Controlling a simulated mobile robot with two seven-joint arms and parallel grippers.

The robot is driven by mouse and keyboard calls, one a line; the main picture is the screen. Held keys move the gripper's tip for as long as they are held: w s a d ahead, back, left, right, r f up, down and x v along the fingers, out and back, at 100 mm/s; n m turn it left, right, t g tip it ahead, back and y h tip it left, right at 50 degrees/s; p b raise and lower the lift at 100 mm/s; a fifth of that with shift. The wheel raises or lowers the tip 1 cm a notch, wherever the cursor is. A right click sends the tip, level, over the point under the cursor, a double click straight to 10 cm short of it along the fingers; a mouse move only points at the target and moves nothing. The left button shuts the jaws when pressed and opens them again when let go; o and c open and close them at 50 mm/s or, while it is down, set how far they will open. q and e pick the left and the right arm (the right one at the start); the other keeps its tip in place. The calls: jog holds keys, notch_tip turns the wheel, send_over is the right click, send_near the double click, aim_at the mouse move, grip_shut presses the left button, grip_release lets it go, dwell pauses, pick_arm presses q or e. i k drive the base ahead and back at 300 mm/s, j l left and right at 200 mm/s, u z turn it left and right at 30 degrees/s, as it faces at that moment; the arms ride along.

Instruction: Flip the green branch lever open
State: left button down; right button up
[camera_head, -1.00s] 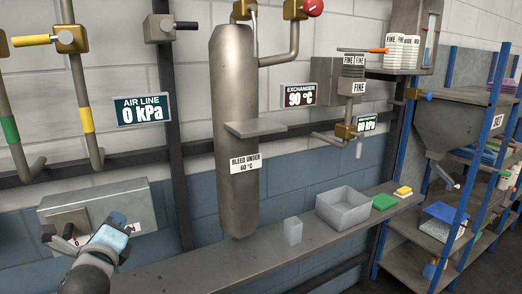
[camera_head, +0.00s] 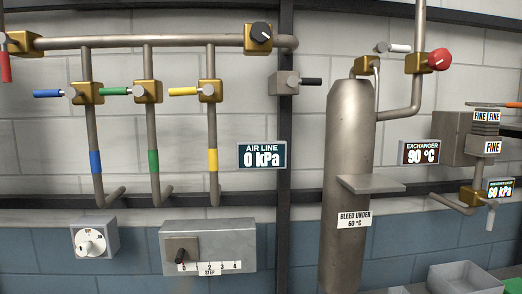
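The green branch lever (camera_head: 115,91) sticks out level to the left from a brass valve (camera_head: 148,92). The valve sits on the middle of three vertical branch pipes, and the lever lies across its pipe. A green band (camera_head: 153,162) marks that pipe lower down. Neither of my grippers shows in the head view, so nothing touches the lever in view.
A blue lever (camera_head: 48,93) and a yellow lever (camera_head: 183,92) flank the green one, both level. A black knob (camera_head: 261,33) sits on the top pipe. A dial box (camera_head: 95,238) and step box (camera_head: 208,247) are below. The AIR LINE display (camera_head: 261,156) reads 0 kPa.

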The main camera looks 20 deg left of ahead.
aim_at(117, 91)
jog(key=k+u, duration=0.1)
jog(key=u, duration=1.45)
